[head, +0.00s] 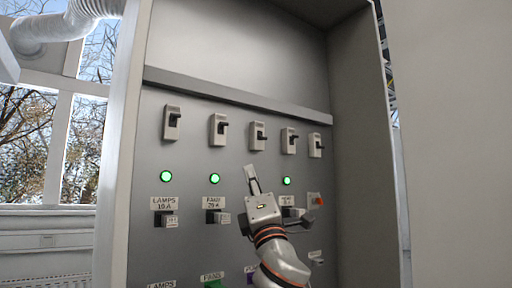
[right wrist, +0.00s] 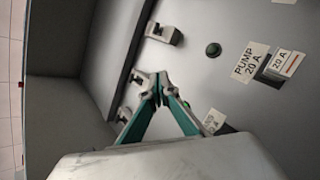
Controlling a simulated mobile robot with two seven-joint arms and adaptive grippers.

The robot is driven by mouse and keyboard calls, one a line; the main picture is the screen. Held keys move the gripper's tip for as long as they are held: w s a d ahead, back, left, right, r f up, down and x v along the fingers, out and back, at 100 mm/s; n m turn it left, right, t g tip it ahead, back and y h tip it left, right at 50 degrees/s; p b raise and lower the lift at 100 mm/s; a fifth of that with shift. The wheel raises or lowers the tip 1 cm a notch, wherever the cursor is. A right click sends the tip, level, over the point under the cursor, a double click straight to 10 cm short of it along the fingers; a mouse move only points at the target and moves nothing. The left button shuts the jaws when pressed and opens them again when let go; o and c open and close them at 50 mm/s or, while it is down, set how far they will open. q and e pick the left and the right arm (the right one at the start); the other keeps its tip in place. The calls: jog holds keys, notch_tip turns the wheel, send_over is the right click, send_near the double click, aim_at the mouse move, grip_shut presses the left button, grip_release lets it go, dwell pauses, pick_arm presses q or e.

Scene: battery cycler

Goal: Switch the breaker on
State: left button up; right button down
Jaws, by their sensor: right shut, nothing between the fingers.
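Five white breakers with black levers stand in a row on the grey panel, from the far-left one (head: 172,122) past the middle one (head: 258,135) to the far-right one (head: 316,145). I cannot tell which lever is off. My right gripper (head: 250,172) is shut and empty, its fingertips pointing up just below the middle breaker. In the right wrist view, the shut fingertips (right wrist: 158,90) appear near one breaker (right wrist: 140,77), with another (right wrist: 165,33) above; contact is not clear. My left gripper is not in view.
Green lamps glow below the breakers, such as the left one (head: 166,176). A lamp (right wrist: 213,49) beside the "PUMP 20 A" label (right wrist: 250,62) looks dark. A ledge (head: 240,96) runs above the breakers. The cabinet's side wall (head: 365,150) stands at right.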

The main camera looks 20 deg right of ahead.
aim_at(257, 144)
jog(key=x, duration=0.9)
jog(key=shift+w+r, duration=0.25)
jog(key=shift+r, duration=0.05)
jog(key=d, duration=0.1)
jog(key=d+r+p, duration=0.1)
jog(key=d, duration=0.1)
jog(key=shift+s+d+r, duration=0.2)
jog(key=shift+d+r, duration=0.05)
jog(key=shift+s+r+p, duration=0.1)
jog(key=shift+r+p, duration=0.05)
jog(key=shift+p, duration=0.35)
